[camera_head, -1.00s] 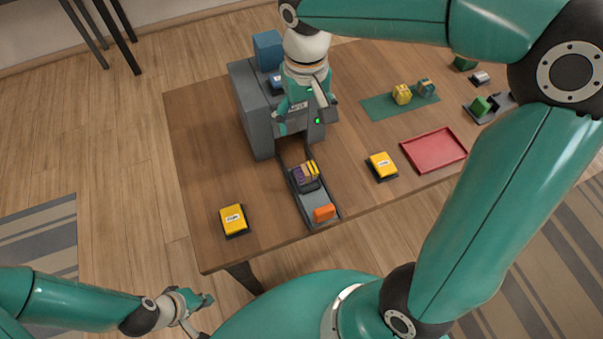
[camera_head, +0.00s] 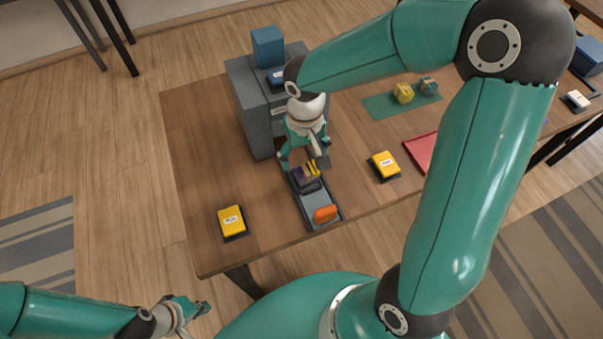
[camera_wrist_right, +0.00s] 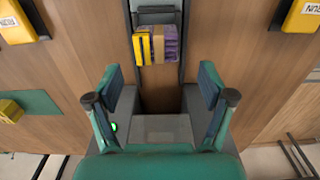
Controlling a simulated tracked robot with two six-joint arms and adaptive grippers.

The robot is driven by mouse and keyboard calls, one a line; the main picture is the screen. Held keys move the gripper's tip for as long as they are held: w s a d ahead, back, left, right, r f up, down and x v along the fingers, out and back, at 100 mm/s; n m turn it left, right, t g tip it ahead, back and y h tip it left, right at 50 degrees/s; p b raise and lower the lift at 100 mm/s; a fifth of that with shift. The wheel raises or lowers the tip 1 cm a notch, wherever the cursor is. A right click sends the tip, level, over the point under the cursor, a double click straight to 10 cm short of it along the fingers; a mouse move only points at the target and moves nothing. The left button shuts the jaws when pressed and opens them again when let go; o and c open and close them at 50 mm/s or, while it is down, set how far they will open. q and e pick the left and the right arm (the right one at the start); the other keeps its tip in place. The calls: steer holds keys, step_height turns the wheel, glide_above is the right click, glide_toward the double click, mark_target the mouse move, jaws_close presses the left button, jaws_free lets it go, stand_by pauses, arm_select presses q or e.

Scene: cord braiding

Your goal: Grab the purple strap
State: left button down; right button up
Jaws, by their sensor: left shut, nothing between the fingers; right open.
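The purple strap (camera_head: 299,176) lies in a bundle at the far end of a narrow grey tray (camera_head: 308,202). In the right wrist view the purple strap (camera_wrist_right: 171,44) is at the right of the bundle, with a tan strap (camera_wrist_right: 158,44) and a yellow strap (camera_wrist_right: 142,46) to its left. My right gripper (camera_head: 303,162) is open and empty by the bundle's far side. In the wrist view its fingers (camera_wrist_right: 160,84) are spread wide, apart from the straps. My left gripper (camera_head: 197,306) is shut and empty, off the table's front left.
A grey machine (camera_head: 257,115) with a blue block (camera_head: 268,48) on top stands behind the tray. An orange block (camera_head: 325,213) sits at the tray's near end. Yellow boxes stand left (camera_head: 232,220) and right (camera_head: 384,164). A red tray (camera_head: 421,153) is partly hidden.

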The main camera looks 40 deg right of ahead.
mark_target(306, 168)
steer(key=f, duration=0.4)
steer(key=shift+s+d, duration=0.1)
steer(key=shift+s, duration=0.2)
steer(key=shift+f, duration=0.6)
steer(key=c, duration=1.4)
steer(key=shift+o, duration=0.2)
steer(key=shift+r+p, duration=0.15)
steer(key=shift+p, duration=0.15)
